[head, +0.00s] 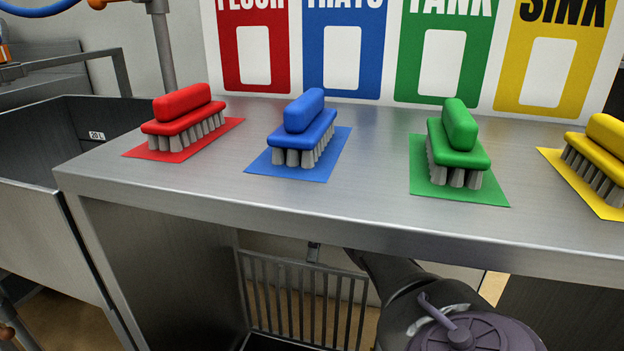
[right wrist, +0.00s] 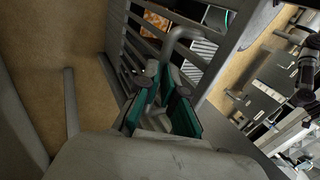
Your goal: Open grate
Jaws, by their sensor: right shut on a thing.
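The grate (head: 304,296), a grey metal frame with upright bars, stands below the steel counter in the head view. Its bars (right wrist: 137,46) also show at the top of the right wrist view, with a curved grey handle (right wrist: 188,32) on it. My right gripper (right wrist: 163,88), with teal finger pads, is shut on the handle; the exact contact between the pads is partly hidden. In the head view my right arm reaches under the counter edge, and its fingers are mostly hidden there. My left gripper is in neither view.
The steel counter (head: 350,215) overhangs the grate. On it are a red brush (head: 184,116), a blue brush (head: 304,128), a green brush (head: 458,140) and a yellow brush (head: 600,155), each on a coloured mat. A steel sink (head: 35,190) stands at the left.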

